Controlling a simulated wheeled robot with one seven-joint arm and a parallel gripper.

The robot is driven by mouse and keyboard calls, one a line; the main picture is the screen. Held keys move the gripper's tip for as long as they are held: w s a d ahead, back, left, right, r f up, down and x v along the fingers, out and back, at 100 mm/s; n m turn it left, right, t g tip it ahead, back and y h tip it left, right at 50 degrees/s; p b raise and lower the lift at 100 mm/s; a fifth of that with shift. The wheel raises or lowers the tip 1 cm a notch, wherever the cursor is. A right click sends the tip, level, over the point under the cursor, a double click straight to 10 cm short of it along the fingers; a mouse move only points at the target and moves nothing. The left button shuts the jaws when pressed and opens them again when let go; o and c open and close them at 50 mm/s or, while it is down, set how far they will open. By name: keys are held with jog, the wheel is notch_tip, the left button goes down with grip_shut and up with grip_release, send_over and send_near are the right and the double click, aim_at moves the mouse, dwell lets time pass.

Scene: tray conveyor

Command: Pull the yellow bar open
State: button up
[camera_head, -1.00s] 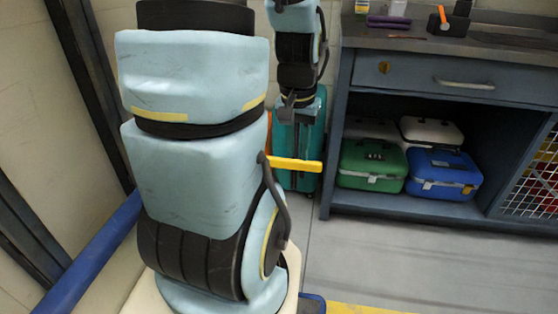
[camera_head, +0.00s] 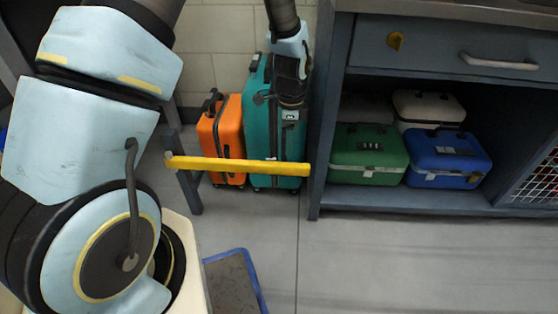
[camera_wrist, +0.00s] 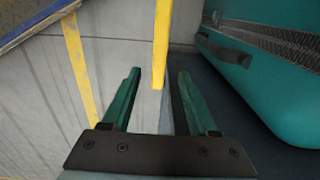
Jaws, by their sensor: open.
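The yellow bar (camera_head: 238,166) runs nearly level between a dark post at its left and the workbench's side at its right, in front of two suitcases. In the wrist view, a yellow bar (camera_wrist: 162,45) comes down from the top edge, and its lower end appears between my gripper's green fingers. My gripper (camera_wrist: 159,76) is open, with nothing clamped. I cannot tell from this view how deep the bar sits between the fingers. In the head view, the end of my arm hangs down in front of the teal suitcase, above the bar's right part.
An orange suitcase (camera_head: 220,135) and a teal suitcase (camera_head: 262,138) stand behind the bar. A workbench (camera_head: 400,201) with green (camera_head: 362,158) and blue (camera_head: 447,165) cases is at right. A second yellow strip (camera_wrist: 80,65) shows left in the wrist view.

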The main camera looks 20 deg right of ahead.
aim_at(289, 164)
notch_tip(289, 164, down, 9)
jog(key=shift+f+b, duration=0.1)
jog(key=shift+b, duration=1.1)
grip_shut()
dwell(0.6)
